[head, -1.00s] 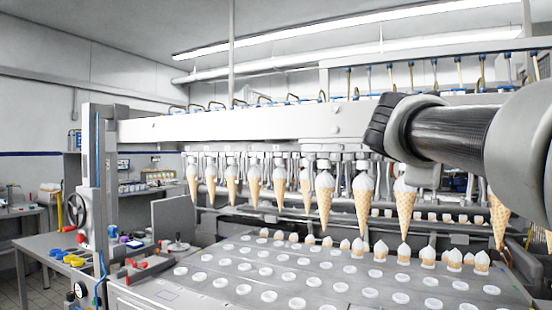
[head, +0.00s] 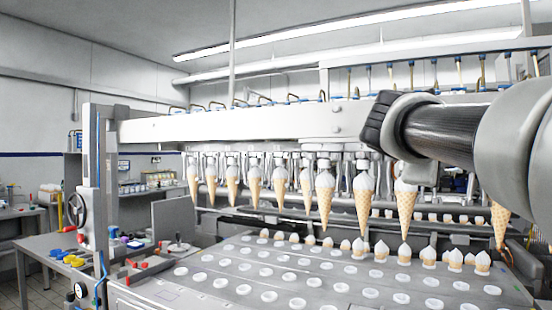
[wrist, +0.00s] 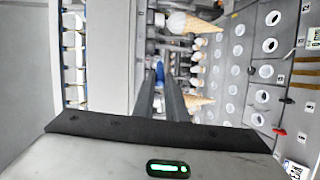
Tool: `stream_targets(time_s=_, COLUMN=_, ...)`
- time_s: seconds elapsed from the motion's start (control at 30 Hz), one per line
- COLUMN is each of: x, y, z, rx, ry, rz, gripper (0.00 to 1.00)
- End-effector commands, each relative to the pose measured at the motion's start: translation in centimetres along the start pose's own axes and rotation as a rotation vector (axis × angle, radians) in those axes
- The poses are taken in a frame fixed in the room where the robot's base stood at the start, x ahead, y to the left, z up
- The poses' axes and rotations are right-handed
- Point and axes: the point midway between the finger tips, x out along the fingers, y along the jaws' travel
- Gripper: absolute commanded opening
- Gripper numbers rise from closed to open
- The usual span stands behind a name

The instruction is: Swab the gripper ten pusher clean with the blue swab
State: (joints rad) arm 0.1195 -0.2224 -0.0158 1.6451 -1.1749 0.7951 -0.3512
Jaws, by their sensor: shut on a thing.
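My gripper (wrist: 161,88) shows in the wrist view as two dark parallel fingers, close together and pointing into the machine. They are shut on the blue swab (wrist: 160,70); only a small blue piece shows between their ends. In the head view my arm covers the right part of the machine, and the fingers cannot be made out. A row of cone grippers with pushers hangs under the white beam (head: 235,125), holding ice cream cones (head: 325,200). I cannot tell which is gripper ten; its pusher and any dirt on it are not clear.
Below the cones lies a metal tray plate (head: 215,265) with rows of round white holes, some holding cones. Cones (wrist: 195,24) hang close to the right of my fingers in the wrist view. A workbench (head: 45,250) with colored items stands at the left.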

Motion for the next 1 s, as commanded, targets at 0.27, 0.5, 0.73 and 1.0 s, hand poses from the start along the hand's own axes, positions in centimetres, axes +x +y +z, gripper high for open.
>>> stream_targets(time_s=0.27, x=-0.1, y=0.0, z=-0.5, rx=0.001, ry=0.0, rz=0.001, gripper=0.0)
stream_targets(time_s=0.5, x=0.3, y=0.0, z=0.3, rx=0.0, ry=0.0, rz=0.001, gripper=0.0)
stream_targets(time_s=0.73, x=-0.3, y=-0.1, z=-0.8, rx=-0.001, ry=0.001, rz=0.001, gripper=0.0)
stream_targets(time_s=1.0, x=0.1, y=0.0, z=0.3, rx=0.001, ry=0.0, rz=0.0, gripper=0.0)
